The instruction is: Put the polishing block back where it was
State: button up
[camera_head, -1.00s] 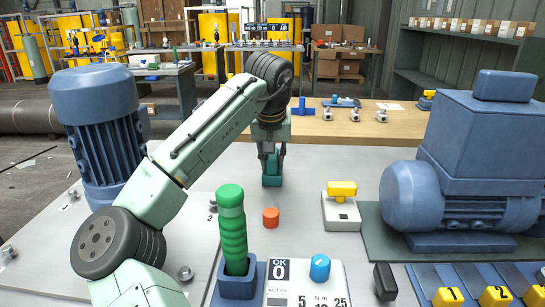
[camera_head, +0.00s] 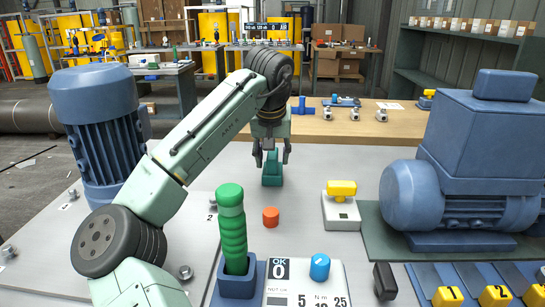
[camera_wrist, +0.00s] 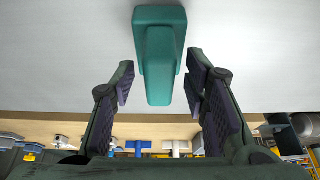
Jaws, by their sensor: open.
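The polishing block is most likely the teal-green block (camera_head: 272,176), which stands on the light grey bench top near its far edge. It has a wide base with a narrower raised part, seen from above in the wrist view (camera_wrist: 160,55). My gripper (camera_head: 271,160) is open above and around the block's upper part. In the wrist view my gripper's fingers (camera_wrist: 160,85) are spread on either side of the raised part, with a gap on each side. No finger touches the block.
An orange-red knob (camera_head: 271,217) stands nearer on the bench. A yellow-topped white device (camera_head: 341,205) is to its right, beside a large blue motor (camera_head: 465,170). A green-handled tool (camera_head: 232,230) stands upright in a blue holder in front. Bare bench surrounds the block.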

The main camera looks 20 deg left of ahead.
jog(key=v, duration=1.1)
jog(key=shift+s+r, duration=0.2)
jog(key=shift+d, duration=0.2)
